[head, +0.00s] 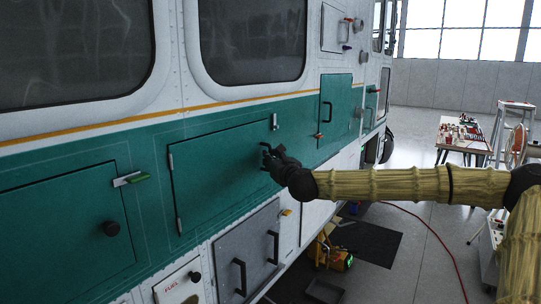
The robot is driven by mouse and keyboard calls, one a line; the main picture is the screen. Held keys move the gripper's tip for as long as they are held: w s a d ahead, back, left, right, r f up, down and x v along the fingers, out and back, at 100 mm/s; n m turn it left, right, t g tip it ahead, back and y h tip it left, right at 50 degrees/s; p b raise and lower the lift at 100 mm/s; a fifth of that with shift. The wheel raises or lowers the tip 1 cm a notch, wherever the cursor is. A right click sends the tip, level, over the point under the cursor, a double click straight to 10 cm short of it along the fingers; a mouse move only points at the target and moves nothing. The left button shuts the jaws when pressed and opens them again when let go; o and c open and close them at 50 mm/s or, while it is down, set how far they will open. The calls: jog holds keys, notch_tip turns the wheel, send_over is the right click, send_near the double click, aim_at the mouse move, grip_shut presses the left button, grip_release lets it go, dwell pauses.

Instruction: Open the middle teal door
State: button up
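My gripper and wrist hide part of the door's right edge.
A grey hatch (247,252) with black handles lies below. A yellow machine (334,254) and red hose (440,240) are on the floor; a tool table (463,136) stands farther right.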

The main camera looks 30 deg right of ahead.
jog(key=shift+w+d, duration=0.1)
jog(key=shift+w, duration=0.7)
grip_shut()
jog(key=shift+s, duration=0.15)
